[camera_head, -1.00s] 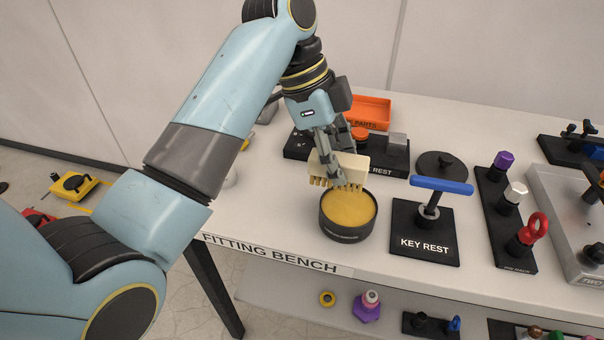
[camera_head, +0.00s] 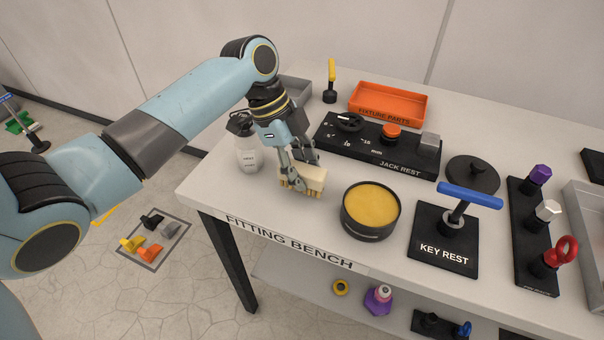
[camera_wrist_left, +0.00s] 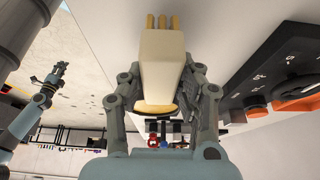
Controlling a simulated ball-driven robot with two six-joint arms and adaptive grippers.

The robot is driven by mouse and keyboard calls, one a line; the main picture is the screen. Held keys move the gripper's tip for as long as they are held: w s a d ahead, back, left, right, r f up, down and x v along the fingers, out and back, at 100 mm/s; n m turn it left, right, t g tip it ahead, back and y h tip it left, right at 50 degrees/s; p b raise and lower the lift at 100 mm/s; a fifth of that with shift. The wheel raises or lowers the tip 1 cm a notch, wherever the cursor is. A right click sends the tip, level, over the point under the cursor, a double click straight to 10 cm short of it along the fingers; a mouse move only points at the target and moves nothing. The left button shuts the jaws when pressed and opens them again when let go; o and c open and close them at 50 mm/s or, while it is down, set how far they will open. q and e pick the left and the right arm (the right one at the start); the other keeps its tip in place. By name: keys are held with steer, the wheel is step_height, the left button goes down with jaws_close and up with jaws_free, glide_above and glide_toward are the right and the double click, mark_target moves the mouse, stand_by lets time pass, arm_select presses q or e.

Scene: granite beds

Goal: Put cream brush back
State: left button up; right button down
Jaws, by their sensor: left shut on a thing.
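The cream brush (camera_head: 304,180) is a cream block with bristles pointing down, low over or on the bench top left of the round black tin. My left gripper (camera_head: 296,178) is shut on it from above. In the left wrist view the cream brush (camera_wrist_left: 163,65) sits between the two fingers of my left gripper (camera_wrist_left: 162,100). I cannot tell whether its bristles touch the bench. The black tin (camera_head: 371,211) is filled with a yellow substance and stands near the bench's front edge.
A white bottle (camera_head: 246,147) stands just left of the gripper. The jack rest (camera_head: 385,158) lies behind, with an orange tray (camera_head: 388,101) beyond it. The key rest (camera_head: 445,239) with a blue-handled key (camera_head: 470,196) is right of the tin. The fitting bench (camera_head: 230,198) is bare at its front left corner.

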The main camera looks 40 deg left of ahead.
arm_select(q)
steer(key=shift+f, duration=1.15)
steer(key=o, duration=1.1)
steer(key=v, duration=1.2)
steer(key=shift+r+b, duration=0.15)
steer(key=shift+b, duration=0.15)
